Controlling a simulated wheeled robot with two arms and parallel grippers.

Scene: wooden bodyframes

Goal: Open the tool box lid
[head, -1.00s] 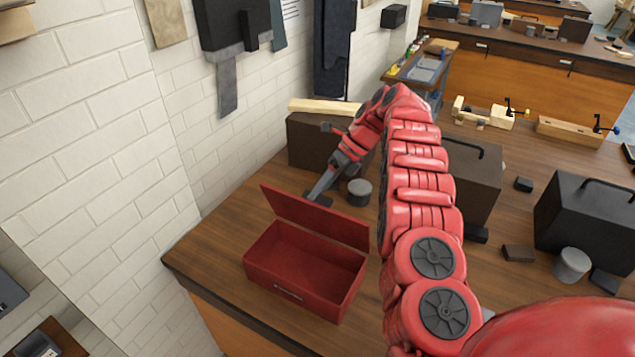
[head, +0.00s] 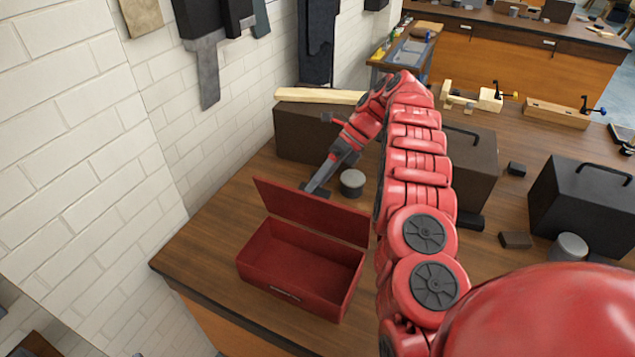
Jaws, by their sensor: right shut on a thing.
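The red tool box (head: 300,273) stands on the wooden bench near its left front corner. Its lid (head: 308,213) is raised along the back edge and stands up, so the empty inside shows. My right gripper (head: 316,191) is at the lid's upper edge, reaching down from behind it. It is shut on the lid, though the fingertips are partly hidden behind the edge. My left gripper is not in view.
A grey cylinder (head: 352,183) stands just right of my right gripper. Dark boxes (head: 300,135) stand behind, and a black case (head: 585,205) is at the right. A white brick wall (head: 80,120) runs along the left. My right arm covers the bench's middle.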

